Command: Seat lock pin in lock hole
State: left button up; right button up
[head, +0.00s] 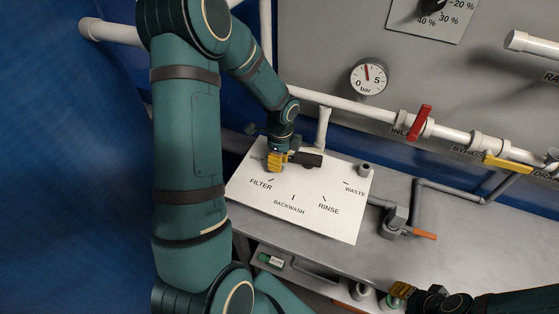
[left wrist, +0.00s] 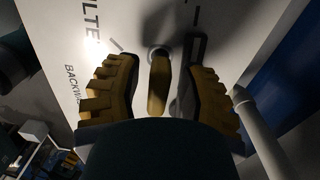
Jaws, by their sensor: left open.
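The white selector plate (head: 325,218) carries the labels FILTER, BACKWASH, RINSE and WASTE. My left gripper (head: 278,160) is over its upper left part, beside a dark handle (head: 308,158). In the left wrist view my left gripper (left wrist: 158,92) is open, its ribbed yellow fingers apart. A yellow-brown upright piece, seemingly the lock pin (left wrist: 158,88), stands between the fingers with gaps on both sides. A pale ring shows at its far end, on the plate; I cannot tell how deep the pin sits. My right gripper (head: 402,290) is at the bottom right; its opening is unclear.
A short grey cylinder (head: 365,169) stands at the plate's upper right corner. White pipes with a red valve handle (head: 419,122) and a yellow one (head: 508,164) run behind. An orange-handled grey valve (head: 397,220) is right of the plate. The grey bench top is clear further right.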

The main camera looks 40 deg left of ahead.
pick_arm(q)
notch_tip(320, 180, up, 11)
jog(key=shift+w+f, duration=0.1)
dwell(0.4)
